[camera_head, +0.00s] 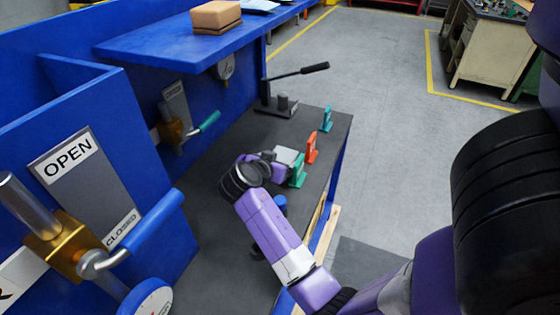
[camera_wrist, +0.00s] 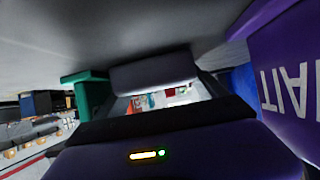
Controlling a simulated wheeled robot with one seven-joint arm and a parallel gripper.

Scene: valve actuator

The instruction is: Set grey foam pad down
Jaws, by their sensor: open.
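My gripper (camera_head: 272,157) is low over the dark workbench top, in the middle of the head view. A small light grey flat piece (camera_head: 287,155), which looks like the grey foam pad, shows at the gripper's far side, close to the fingers. The arm and wrist hide part of this area, so I cannot tell whether the pad touches the bench or a finger. A teal bracket (camera_head: 298,171) stands just right of the gripper, and it also seems to show in the wrist view (camera_wrist: 91,97). The gripper is open.
An orange bracket (camera_head: 312,149) and another teal bracket (camera_head: 327,119) stand farther along the bench's right edge. A black lever device (camera_head: 281,104) is at the back. The blue panel with valve handles (camera_head: 146,218) borders the left, under a blue shelf (camera_head: 170,48) bearing a brown box (camera_head: 216,17).

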